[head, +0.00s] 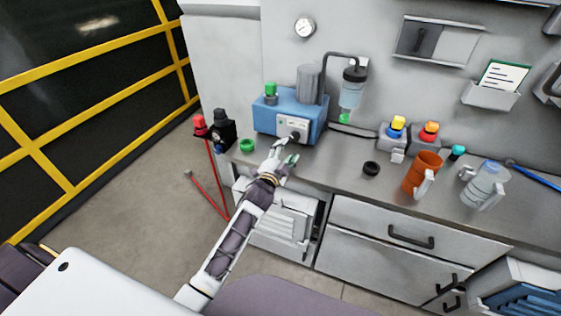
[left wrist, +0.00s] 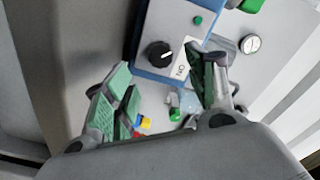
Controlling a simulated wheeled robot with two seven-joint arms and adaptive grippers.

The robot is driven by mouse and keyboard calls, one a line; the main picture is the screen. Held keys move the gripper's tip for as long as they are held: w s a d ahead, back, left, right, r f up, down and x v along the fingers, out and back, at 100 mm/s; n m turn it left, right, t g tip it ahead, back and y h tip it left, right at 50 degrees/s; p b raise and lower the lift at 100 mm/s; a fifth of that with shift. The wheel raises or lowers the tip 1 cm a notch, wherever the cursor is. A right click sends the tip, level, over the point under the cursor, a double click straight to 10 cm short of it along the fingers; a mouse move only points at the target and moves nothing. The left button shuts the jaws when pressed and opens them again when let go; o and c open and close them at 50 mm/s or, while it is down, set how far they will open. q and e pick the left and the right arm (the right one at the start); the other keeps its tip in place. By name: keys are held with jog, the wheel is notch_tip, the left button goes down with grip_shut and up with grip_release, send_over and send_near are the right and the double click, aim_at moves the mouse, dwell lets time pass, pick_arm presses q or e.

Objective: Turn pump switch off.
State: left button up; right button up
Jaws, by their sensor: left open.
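The blue pump box (head: 268,121) stands on the counter with a pale front panel. The black switch knob (head: 295,136) sits on that panel; in the left wrist view the knob (left wrist: 160,55) has a white pointer mark. Beside it is a white label (left wrist: 182,68) that seems to read ON, and a green button or lamp (left wrist: 198,20) is farther along the panel. My left gripper (head: 285,152) is open and empty just in front of the panel. In the left wrist view its green-padded fingers (left wrist: 160,88) are apart, with the knob beyond them, apparently untouched.
A green ring (head: 247,145) and a black ring (head: 371,169) lie on the counter. An orange mug (head: 423,175) and clear jug (head: 484,185) stand right. A bottle (head: 352,90) hangs beside the pump. Red and black fittings (head: 219,128) are at the counter's left end.

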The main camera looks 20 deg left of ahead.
pick_arm(q)
jog(key=shift+s+a, duration=0.1)
jog(key=shift+s, duration=2.3)
jog(key=shift+f, duration=0.1)
